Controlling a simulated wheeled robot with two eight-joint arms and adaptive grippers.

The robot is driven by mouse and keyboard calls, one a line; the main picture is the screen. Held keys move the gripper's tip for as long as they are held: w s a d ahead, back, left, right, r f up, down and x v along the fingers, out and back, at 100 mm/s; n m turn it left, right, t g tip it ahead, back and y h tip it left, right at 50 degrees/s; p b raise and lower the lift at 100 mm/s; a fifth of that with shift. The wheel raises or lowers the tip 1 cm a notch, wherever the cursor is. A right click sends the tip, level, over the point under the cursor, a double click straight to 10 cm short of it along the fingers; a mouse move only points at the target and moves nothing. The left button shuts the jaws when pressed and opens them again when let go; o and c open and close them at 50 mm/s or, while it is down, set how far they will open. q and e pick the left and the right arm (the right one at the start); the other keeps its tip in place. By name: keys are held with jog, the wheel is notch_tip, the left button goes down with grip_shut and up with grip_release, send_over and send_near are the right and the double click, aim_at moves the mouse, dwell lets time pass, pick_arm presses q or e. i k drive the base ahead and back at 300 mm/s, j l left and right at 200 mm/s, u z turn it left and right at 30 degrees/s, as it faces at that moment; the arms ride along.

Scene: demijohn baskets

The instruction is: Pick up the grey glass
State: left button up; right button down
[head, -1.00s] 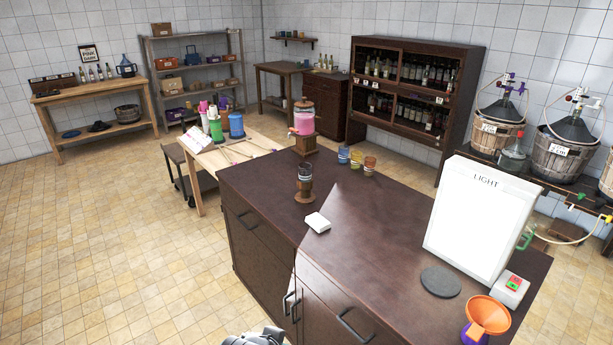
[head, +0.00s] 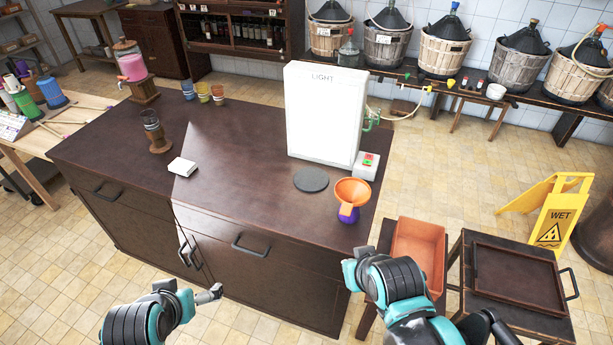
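A white block (head: 182,167) lies right of the glass. Blue, yellow and orange glasses (head: 203,92) and a pink dispenser (head: 133,66) stand behind it. A light panel (head: 325,115), dark disc (head: 311,180) and orange funnel (head: 353,191) occupy the counter's right part.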

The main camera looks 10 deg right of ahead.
aim_at(152, 123)
jog(key=i+j+z, duration=0.3)
jog(key=j, duration=0.35)
jog(key=i+j+z, duration=0.3)
jog(key=j, duration=0.45)
jog(key=i+j+z, duration=0.15)
jog(key=j, duration=0.25)
jog(key=i+j+z, duration=0.15)
jog(key=j, duration=0.25)
